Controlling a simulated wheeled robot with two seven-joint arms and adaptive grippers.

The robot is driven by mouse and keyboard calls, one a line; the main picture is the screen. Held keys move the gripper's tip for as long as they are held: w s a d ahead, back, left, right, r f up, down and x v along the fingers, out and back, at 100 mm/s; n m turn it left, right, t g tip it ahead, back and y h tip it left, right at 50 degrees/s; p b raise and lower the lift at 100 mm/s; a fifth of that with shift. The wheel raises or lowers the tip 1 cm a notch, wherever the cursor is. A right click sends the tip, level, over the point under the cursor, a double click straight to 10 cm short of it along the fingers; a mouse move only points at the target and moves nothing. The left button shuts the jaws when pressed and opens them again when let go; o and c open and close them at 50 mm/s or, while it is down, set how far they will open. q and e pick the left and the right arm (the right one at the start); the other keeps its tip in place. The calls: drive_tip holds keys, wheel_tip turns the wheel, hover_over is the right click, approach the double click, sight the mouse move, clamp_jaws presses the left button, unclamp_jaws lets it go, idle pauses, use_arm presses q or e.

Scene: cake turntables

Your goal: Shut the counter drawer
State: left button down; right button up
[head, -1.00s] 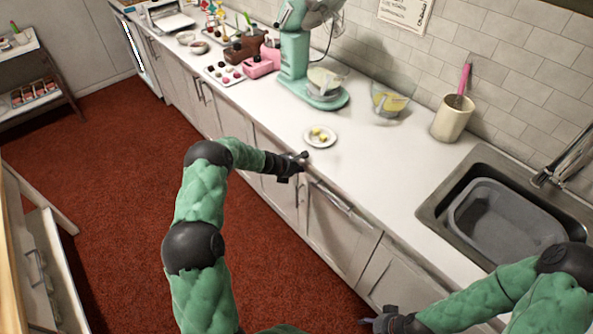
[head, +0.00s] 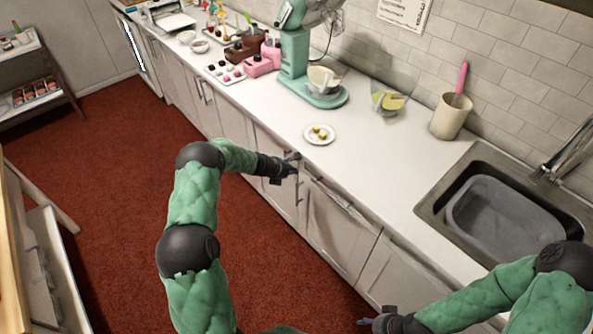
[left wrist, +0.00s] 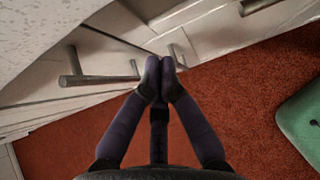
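The counter drawer (head: 340,205) is a pale front just under the counter edge, right of my left gripper in the head view. It looks nearly flush with the cabinets; any small gap is hard to tell. My left gripper (head: 294,164) is beside the counter front, near the drawer's left end. In the left wrist view its two dark fingers (left wrist: 160,78) are together and nothing shows between them. A bar handle (left wrist: 100,79) on a pale front lies left of the fingers, apart from them. My right gripper (head: 372,322) is low at the front; its fingers are too small to judge.
On the counter (head: 390,180) stand a small plate (head: 320,135), a green mixer (head: 295,60), a bowl (head: 388,98) and a utensil crock (head: 450,118). A sink (head: 505,210) is at the right. The red floor (head: 110,170) left of the cabinets is clear.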

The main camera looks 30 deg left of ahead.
use_arm(q)
drive_tip(key=p+v, duration=0.1)
drive_tip(key=v, duration=0.9)
drive_tip(key=shift+p, duration=0.35)
drive_tip(key=shift+s, duration=0.1)
drive_tip(key=s+d+f+m+g, duration=0.6)
drive_tip(key=s+d+f+m, duration=0.65)
drive_tip(key=s+d, duration=0.25)
drive_tip(key=s+d+f+m+g, duration=0.1)
drive_tip(key=s+d+m, duration=1.3)
drive_tip(key=s+m, duration=0.2)
drive_tip(key=shift+s+f+g, duration=0.35)
drive_tip(key=shift+s+g, duration=0.05)
drive_tip(key=shift+s, duration=0.7)
drive_tip(key=shift+m, duration=0.25)
